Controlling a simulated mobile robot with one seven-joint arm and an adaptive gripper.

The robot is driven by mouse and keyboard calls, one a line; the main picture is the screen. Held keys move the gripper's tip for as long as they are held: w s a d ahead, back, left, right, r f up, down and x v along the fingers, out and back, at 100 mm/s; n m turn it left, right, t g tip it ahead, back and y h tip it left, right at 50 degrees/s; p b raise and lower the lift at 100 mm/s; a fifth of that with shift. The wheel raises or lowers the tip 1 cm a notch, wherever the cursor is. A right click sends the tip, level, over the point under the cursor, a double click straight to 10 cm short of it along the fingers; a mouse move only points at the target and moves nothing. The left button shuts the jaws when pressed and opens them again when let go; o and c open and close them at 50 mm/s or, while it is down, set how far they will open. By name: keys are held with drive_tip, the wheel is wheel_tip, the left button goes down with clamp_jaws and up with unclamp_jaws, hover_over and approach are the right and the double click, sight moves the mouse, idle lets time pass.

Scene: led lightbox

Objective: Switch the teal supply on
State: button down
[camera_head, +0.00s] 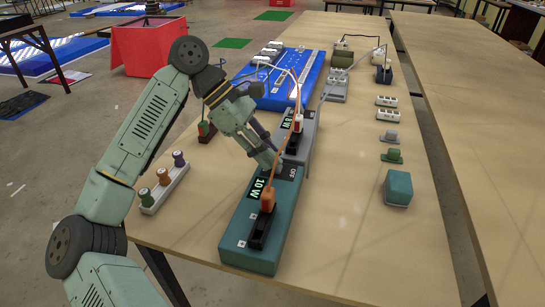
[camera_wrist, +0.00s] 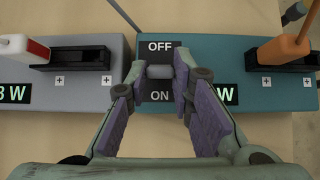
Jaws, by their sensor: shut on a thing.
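The teal supply (camera_head: 239,240) lies on the near part of the table, with a lit "10 W" display and an orange plug (camera_head: 267,199) at its near end. In the wrist view, the teal supply (camera_wrist: 215,60) carries a dark switch plate marked OFF and ON. A grey switch knob (camera_wrist: 160,71) sits between the two words. My gripper (camera_wrist: 159,76) has its fingertips on either side of this knob and is shut on it. In the head view my gripper (camera_head: 276,168) reaches down to the far end of the teal supply and hides the knob.
A grey supply (camera_head: 301,148) with a red-and-white plug stands just beyond the teal one, with cables running over both. A blue board (camera_head: 283,88) lies farther back. A rack of coloured spools (camera_head: 165,187) is at left; a teal box (camera_head: 398,188) is at right. The front right table is clear.

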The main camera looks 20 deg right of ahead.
drive_tip(key=shift+w+a+f+g+h+b, duration=0.1)
drive_tip(key=shift+a+f+g+h+b, duration=0.05)
drive_tip(key=shift+g+h+b, duration=0.2)
idle(0.3)
drive_tip(key=c, duration=1.4)
unclamp_jaws()
drive_tip(key=v, duration=1.2)
